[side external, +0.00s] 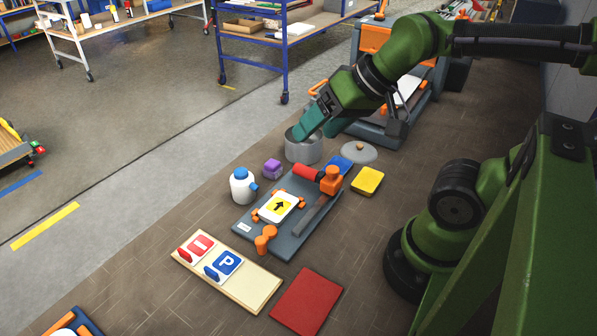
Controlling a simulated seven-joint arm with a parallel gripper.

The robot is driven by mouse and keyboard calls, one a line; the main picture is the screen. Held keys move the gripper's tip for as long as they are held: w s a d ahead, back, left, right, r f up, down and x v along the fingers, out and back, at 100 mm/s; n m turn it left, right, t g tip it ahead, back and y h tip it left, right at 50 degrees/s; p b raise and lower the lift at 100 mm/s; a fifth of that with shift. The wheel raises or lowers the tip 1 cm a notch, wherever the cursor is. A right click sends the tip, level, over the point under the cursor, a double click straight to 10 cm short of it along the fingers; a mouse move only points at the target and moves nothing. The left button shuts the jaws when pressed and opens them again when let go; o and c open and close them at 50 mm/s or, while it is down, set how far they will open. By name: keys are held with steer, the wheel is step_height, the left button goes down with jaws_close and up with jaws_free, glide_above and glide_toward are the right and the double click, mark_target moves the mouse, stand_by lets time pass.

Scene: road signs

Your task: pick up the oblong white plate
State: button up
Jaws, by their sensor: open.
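An oblong white plate (279,206) with a yellow face and a black arrow lies flat on a dark grey board (252,226), with small orange clamps at its edges. My gripper (303,132) has teal fingers and is above and behind the plate, over a grey pot (304,150). It is open and apart from the plate, with nothing seen between the fingers. The gap between the fingers is hard to see from this side.
A white bottle (242,188) stands left. A wooden tray (243,281) with two signs and a red slab (307,301) lie in front. An orange-grey machine (377,133) stands behind.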

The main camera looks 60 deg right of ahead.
steer(key=m+g+h, duration=0.2)
steer(key=m+g, duration=0.5)
steer(key=m, duration=0.7)
glide_above(279, 206)
step_height(279, 206, down, 6)
step_height(279, 206, down, 17)
steer(key=c, duration=0.7)
